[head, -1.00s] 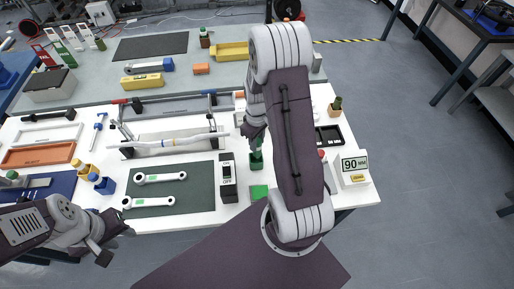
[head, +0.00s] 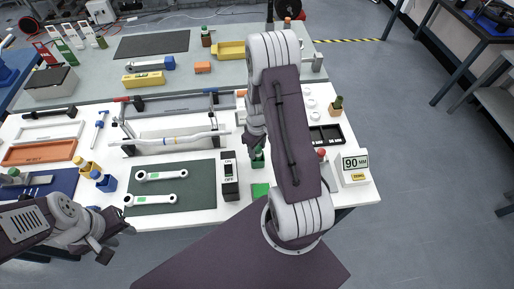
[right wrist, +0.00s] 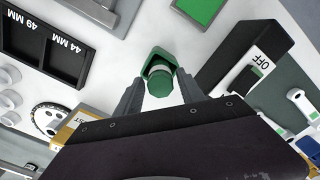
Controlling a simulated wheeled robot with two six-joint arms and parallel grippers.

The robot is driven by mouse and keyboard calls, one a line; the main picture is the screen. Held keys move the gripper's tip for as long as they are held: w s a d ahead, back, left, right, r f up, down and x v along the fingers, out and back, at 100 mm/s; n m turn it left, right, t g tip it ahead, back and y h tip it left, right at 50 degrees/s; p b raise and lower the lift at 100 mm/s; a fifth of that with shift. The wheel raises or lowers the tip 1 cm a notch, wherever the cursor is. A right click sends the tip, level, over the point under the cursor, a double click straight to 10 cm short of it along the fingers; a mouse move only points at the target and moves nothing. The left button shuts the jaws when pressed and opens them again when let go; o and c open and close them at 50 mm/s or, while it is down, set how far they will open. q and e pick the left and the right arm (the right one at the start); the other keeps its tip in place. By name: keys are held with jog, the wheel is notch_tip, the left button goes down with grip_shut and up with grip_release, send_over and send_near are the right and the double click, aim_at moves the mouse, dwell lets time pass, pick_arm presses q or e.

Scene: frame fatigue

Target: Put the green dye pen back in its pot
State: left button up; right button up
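The green pot (head: 258,162) stands on the white table below my right gripper (head: 256,146). In the right wrist view the pot (right wrist: 157,57) lies just beyond the fingertips. The green dye pen (right wrist: 166,82) is between the fingers of my right gripper (right wrist: 160,82), with its far end at the pot's opening. The fingers stand apart, with a gap beside the pen. The pen's lower end is hidden. My left gripper (head: 117,243) is open and empty off the table's front edge.
A black ON/OFF switch box (head: 229,177) stands left of the pot, and a green square (head: 260,190) lies in front. A yellow pot (head: 86,167) and a blue pot (head: 105,183) are further left. A 90 MM display (head: 354,168) stands to the right.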

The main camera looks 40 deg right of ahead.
jog(key=shift+r, duration=0.15)
jog(key=r, duration=0.3)
jog(key=r+b, duration=0.1)
jog(key=r, duration=0.5)
jog(key=shift+w, duration=0.25)
jog(key=s+a+r+m+t, duration=0.1)
jog(key=s+a+r+m, duration=0.2)
jog(key=s+a, duration=0.6)
jog(key=a, duration=0.4)
jog(key=shift+r, duration=0.3)
jog(key=shift+w, duration=0.15)
